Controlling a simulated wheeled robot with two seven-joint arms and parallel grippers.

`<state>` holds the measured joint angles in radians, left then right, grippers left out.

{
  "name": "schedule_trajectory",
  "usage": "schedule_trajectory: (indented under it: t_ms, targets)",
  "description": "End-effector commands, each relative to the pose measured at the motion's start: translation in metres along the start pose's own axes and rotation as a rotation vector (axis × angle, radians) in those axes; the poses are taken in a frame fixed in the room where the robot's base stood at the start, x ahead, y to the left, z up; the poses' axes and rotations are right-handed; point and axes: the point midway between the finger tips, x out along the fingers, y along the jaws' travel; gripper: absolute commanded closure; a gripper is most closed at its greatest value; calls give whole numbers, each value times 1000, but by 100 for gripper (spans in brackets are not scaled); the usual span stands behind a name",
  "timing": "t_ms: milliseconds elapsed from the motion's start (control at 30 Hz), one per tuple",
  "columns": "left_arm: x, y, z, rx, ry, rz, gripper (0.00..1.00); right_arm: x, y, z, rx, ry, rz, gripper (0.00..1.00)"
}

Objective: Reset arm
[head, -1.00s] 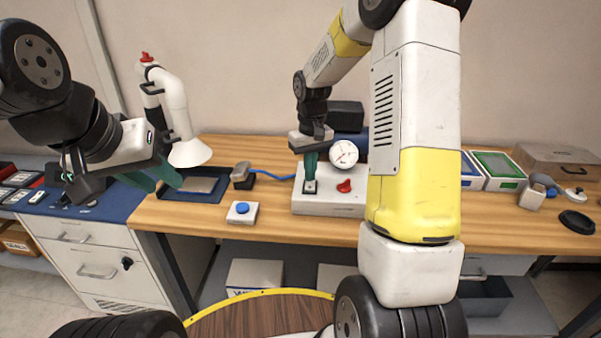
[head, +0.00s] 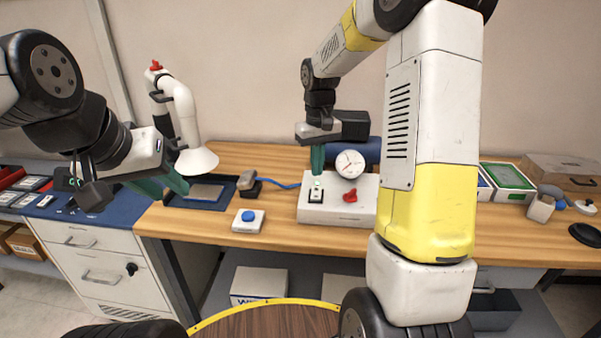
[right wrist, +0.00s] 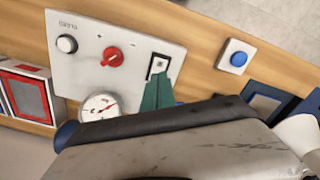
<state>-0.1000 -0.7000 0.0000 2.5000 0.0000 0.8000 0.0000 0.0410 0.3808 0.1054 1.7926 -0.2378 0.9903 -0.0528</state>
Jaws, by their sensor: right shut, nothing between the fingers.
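My right gripper (head: 317,172) is shut and empty. Its green fingertips point down just above the black rocker switch (head: 316,194) on the white control box (head: 335,212), with a small gap. In the right wrist view the shut green fingers (right wrist: 158,92) end beside the same switch (right wrist: 158,66). The box also carries a red knob (head: 350,196) and a round dial gauge (head: 350,164). My left gripper (head: 165,186) is at the left, its green fingers apart and empty, in front of the blue-framed dark tray (head: 228,190).
A white fume arm with a cone hood (head: 197,160) stands behind the tray. A blue button on a white base (head: 248,221) sits left of the control box. A green-topped box (head: 508,177) and wooden case (head: 565,170) stand at the right. Bare wood (head: 278,225) lies between button and box.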

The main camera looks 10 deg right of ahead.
Motion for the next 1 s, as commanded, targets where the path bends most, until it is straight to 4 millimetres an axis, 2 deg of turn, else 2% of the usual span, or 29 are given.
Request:
schedule_trajectory:
  t_ms: [167,300,500,633,800,1000]
  targets:
    - [0,0,0,0,0,0,67,-35,-7,21,17,65,4,100]
    - [0,0,0,0,0,0,67,-78,-19,60,49,161,0,100]
    - [0,0,0,0,0,0,67,-120,-40,124,99,306,-25,100]
    - [0,0,0,0,0,0,67,-134,-54,165,130,401,-51,100]
    - [0,0,0,0,0,0,67,-138,-69,206,162,502,-87,100]
    - [0,0,0,0,0,0,67,-136,-78,227,180,560,-113,100]
